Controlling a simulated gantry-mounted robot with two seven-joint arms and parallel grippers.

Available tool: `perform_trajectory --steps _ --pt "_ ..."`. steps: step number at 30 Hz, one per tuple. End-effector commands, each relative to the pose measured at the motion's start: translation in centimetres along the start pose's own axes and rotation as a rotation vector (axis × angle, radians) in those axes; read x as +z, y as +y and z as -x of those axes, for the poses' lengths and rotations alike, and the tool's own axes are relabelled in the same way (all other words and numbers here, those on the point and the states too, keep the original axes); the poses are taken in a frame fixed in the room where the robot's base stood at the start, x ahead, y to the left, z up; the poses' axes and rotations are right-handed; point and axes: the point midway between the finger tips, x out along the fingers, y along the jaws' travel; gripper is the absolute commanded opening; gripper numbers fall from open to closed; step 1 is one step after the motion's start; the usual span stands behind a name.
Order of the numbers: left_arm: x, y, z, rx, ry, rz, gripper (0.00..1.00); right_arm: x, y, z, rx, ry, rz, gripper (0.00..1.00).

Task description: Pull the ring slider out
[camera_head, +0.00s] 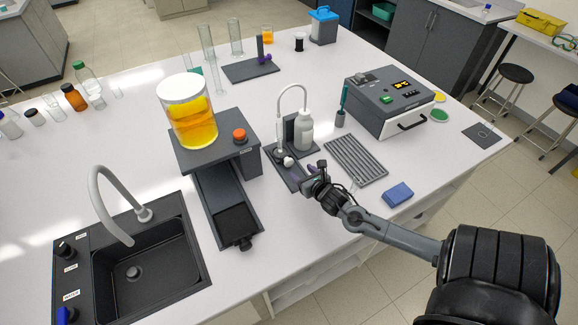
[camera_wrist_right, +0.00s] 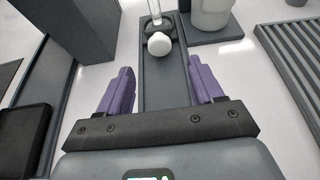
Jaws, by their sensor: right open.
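The ring slider (camera_wrist_right: 158,27) appears as a dark ring around a clear tube, with a white ball knob (camera_wrist_right: 159,44) at its near side. It sits over a narrow grey channel (camera_wrist_right: 164,86). In the head view the white knob (camera_head: 288,161) shows at the foot of the curved white tube. My right gripper (camera_head: 307,177) is close to the near end of this channel. In the right wrist view its purple fingers (camera_wrist_right: 161,82) are open and empty, one on each side of the channel, with the knob ahead and apart from them. My left gripper is not in view.
A white bottle (camera_head: 303,131) stands beside the channel. A ribbed grey rack (camera_head: 357,160) and a blue block (camera_head: 397,194) lie to the right. A dark stand (camera_head: 215,150) with an orange-filled vessel (camera_head: 188,117) is left. The sink (camera_head: 150,262) is front left.

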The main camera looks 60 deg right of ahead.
Motion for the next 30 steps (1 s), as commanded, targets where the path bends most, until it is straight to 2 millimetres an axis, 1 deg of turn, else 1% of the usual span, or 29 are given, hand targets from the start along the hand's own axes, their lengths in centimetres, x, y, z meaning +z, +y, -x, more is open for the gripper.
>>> perform_trajectory --steps 3,9,15,21,30 --pt "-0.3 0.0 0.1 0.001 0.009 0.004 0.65 0.1 0.0 -1.9 -0.001 -0.002 -0.003 0.66" --pt "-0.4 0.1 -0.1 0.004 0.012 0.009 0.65 0.1 0.0 -5.2 -0.001 -0.001 -0.003 0.66" --pt "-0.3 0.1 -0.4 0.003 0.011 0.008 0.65 0.0 0.1 -7.7 0.0 0.0 -0.004 0.66" --pt "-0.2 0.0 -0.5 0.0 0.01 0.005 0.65 0.0 0.0 -8.9 0.0 0.001 -0.002 0.66" --pt "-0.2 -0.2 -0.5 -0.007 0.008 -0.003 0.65 0.0 0.1 -9.1 0.001 0.001 -0.001 0.66"
